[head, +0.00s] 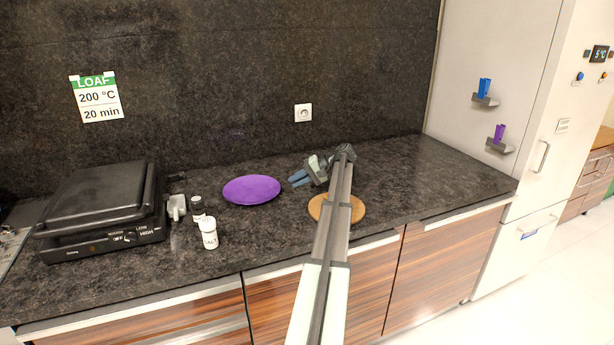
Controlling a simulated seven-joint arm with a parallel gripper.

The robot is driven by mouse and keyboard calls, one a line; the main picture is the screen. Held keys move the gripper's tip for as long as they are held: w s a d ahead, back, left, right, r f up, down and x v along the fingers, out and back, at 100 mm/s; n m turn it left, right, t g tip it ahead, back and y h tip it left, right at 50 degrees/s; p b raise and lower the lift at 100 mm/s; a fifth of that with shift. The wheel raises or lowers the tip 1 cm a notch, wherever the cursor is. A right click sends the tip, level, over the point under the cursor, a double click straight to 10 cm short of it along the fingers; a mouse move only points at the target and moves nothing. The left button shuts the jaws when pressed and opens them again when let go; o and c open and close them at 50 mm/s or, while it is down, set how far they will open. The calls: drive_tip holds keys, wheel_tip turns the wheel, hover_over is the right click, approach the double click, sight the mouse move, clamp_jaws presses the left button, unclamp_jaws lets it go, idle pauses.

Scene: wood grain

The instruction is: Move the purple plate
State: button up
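The purple plate (252,190) lies flat on the dark countertop, near the middle of the head view. It looks empty and its whole top is visible. My gripper (293,181) is just to the right of the plate, with its blue fingers pointing left toward it. A small gap shows between the fingertips and the plate's right rim. The fingers are small and seen at an angle, so I cannot tell whether they are open or shut. Nothing is visibly held.
A round wooden board (357,211) lies partly hidden beneath my arm. A salt shaker (209,235) and a second small shaker (197,207) stand left of the plate, beside a black contact grill (100,210). The countertop (440,180) is clear at right. A wall socket (303,112) is behind.

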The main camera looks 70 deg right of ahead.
sight(279, 190)
drive_tip(key=shift+x, duration=3.35)
clamp_jaws()
drive_tip(key=shift+s, duration=0.15)
drive_tip(key=shift+s+a, duration=3.2)
drive_tip(key=shift+a, duration=0.2)
drive_tip(key=shift+s+a, duration=3.2)
drive_tip(key=shift+a, duration=0.15)
drive_tip(key=shift+o, duration=2.3)
unclamp_jaws()
